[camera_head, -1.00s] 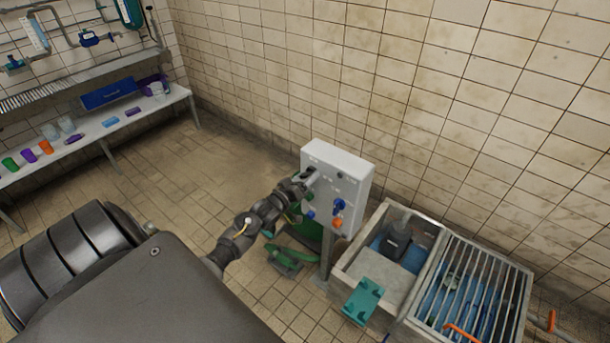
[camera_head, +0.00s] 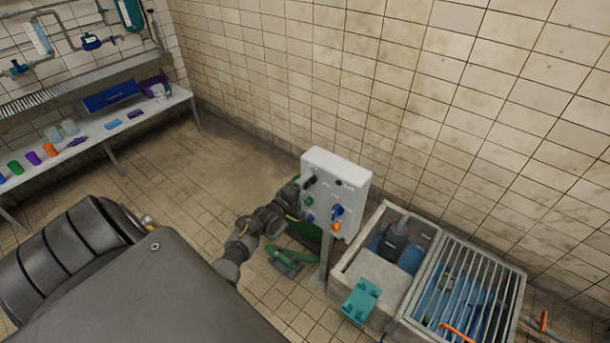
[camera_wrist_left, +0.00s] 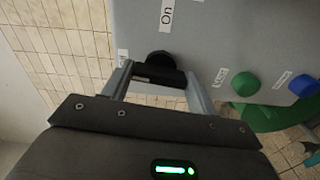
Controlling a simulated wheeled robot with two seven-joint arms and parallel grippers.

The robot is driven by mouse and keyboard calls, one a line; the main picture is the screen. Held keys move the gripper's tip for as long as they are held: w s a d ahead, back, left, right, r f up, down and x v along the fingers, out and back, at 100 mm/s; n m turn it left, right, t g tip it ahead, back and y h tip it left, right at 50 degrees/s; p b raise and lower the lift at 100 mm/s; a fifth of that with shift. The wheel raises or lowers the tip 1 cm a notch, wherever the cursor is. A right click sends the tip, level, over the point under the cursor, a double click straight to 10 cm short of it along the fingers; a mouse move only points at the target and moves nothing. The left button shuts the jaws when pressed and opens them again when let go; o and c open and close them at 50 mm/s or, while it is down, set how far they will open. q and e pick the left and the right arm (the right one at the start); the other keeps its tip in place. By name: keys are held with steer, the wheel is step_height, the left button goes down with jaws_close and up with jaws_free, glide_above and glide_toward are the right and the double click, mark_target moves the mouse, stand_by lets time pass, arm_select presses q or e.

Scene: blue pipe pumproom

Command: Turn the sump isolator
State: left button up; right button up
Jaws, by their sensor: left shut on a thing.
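The sump isolator is a black rotary handle (camera_head: 310,181) on the front of a light grey control box (camera_head: 350,172) on a post. In the left wrist view the black handle (camera_wrist_left: 160,69) sits between the two fingers of my left gripper (camera_wrist_left: 158,78), which is shut on it. An "On" label shows on the panel near the handle. In the head view my left gripper (camera_head: 300,186) is at the panel's upper left, partly hidden by its own wrist. My right gripper is not in view.
A green button (camera_wrist_left: 245,84) and a blue button (camera_wrist_left: 303,85) are beside the handle. A blue knob (camera_head: 337,210) and an orange knob (camera_head: 335,227) are lower on the box. A concrete sump (camera_head: 350,263) with a grating is at right. A bench (camera_head: 92,135) stands at left.

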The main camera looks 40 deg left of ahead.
arm_select(q)
steer(key=shift+n, duration=0.6)
steer(key=shift+o, duration=0.2)
steer(key=shift+c, duration=0.2)
steer(key=o, duration=1)
steer(key=s, duration=1)
steer(key=shift+s+d+b, duration=0.15)
steer(key=shift+s+b, duration=0.15)
steer(key=shift+s, duration=0.1)
